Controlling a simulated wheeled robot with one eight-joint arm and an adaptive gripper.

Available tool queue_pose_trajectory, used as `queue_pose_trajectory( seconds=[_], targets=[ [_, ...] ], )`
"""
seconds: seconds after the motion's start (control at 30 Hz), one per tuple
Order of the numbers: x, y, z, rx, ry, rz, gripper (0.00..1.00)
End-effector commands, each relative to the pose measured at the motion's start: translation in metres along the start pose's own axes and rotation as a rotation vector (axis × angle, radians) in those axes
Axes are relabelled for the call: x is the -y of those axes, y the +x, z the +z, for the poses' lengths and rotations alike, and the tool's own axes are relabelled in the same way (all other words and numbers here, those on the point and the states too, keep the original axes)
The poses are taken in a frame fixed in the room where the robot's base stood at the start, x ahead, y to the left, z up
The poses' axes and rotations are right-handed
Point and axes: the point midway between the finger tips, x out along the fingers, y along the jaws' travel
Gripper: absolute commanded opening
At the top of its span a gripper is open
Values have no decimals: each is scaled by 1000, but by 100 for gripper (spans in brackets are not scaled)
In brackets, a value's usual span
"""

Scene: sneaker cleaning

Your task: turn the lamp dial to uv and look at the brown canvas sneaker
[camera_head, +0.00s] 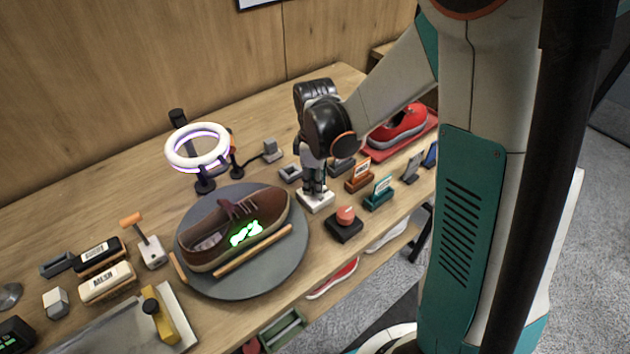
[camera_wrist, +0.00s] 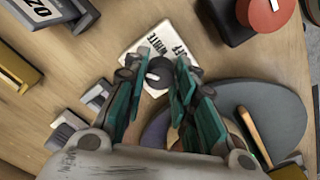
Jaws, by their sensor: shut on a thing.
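The lamp dial is a white plate (camera_head: 318,203) with a dark knob (camera_wrist: 158,73). In the wrist view, the plate's OFF and WHITE labels show; no UV label is visible. My gripper (camera_head: 314,187) is over the plate, its fingers shut on the knob from both sides. The brown canvas sneaker (camera_head: 208,243) lies on a round grey turntable (camera_head: 285,268), with a bright green glowing patch on its side. The ring lamp (camera_head: 198,148) behind it is lit white with a violet inner edge.
A red push button (camera_head: 346,214) stands right of the dial. Labelled blocks, orange (camera_head: 359,176) and teal (camera_head: 379,193), and a red sneaker (camera_head: 399,127) are farther right. Brushes (camera_head: 107,282), a scraper-like yellow tool (camera_head: 160,315) and a tray lie at the left front.

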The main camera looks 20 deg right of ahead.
Motion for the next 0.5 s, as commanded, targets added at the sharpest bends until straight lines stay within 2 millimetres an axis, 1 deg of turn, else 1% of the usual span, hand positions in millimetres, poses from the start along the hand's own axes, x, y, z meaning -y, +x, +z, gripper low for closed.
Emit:
queue_pose_trajectory(
  seconds=[0.33, 0.37, 0.4, 0.43, 0.5],
  targets=[
    [0, 0, 0, 1, -2, 0, 1],
    [0, 0, 0, 1, -2, 0, 30],
    [0, 0, 0, 1, -2, 0, 39],
    [0, 0, 0, 1, -1, 0, 45],
    [0, 0, 0, 0, -1, 0, 46]
  ],
)
